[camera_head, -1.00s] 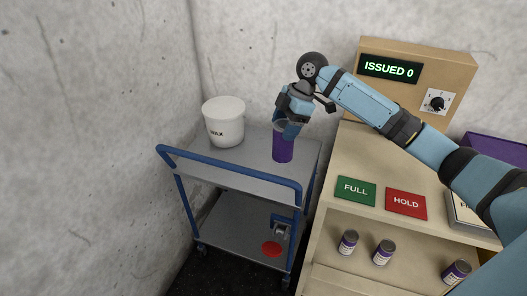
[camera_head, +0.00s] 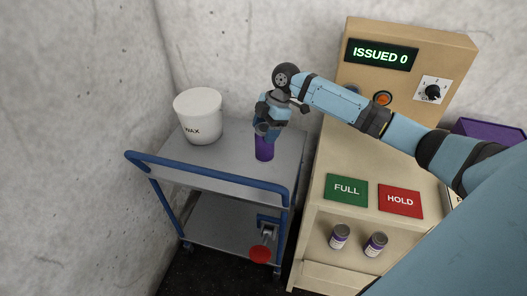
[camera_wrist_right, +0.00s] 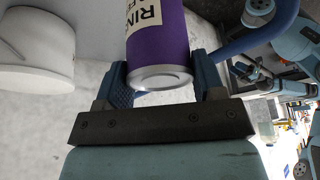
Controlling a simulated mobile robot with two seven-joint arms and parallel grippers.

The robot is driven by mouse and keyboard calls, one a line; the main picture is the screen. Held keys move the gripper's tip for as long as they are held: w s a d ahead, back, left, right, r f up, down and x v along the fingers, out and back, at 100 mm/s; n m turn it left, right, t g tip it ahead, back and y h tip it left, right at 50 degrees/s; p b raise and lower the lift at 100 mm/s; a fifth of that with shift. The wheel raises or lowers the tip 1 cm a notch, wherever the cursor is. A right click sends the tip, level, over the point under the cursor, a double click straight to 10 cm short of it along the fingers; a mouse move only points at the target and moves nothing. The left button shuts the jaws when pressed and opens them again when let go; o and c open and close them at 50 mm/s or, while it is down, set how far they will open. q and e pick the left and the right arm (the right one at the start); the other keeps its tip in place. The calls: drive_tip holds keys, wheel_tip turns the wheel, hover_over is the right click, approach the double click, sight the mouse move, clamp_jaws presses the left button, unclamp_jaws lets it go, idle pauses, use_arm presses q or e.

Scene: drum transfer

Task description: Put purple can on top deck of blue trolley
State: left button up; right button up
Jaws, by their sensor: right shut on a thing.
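The purple can (camera_head: 264,150) is upright at the top deck (camera_head: 225,160) of the blue trolley (camera_head: 210,178). My right gripper (camera_head: 267,132) is shut around the can's upper part from above. In the right wrist view, the can (camera_wrist_right: 157,38) sits between the two blue fingers of my right gripper (camera_wrist_right: 163,78), with its silver rim facing the camera and part of a label showing. I cannot tell for certain whether the can's base touches the deck. My left gripper is not in view.
A white WAX tub (camera_head: 200,116) stands on the deck left of the can. A wooden cabinet (camera_head: 330,225) with green FULL (camera_head: 346,190) and red HOLD (camera_head: 400,201) plates stands to the right. Small cans (camera_head: 340,236) are on its shelf. Concrete walls close off the back and left.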

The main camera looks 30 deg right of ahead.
sight(265, 152)
wheel_tip(265, 152, down, 6)
drive_tip(key=shift+f, duration=0.1)
wheel_tip(265, 152, down, 3)
drive_tip(key=shift+f, duration=0.45)
drive_tip(key=shift+f, duration=0.15)
drive_tip(key=o, duration=1.5)
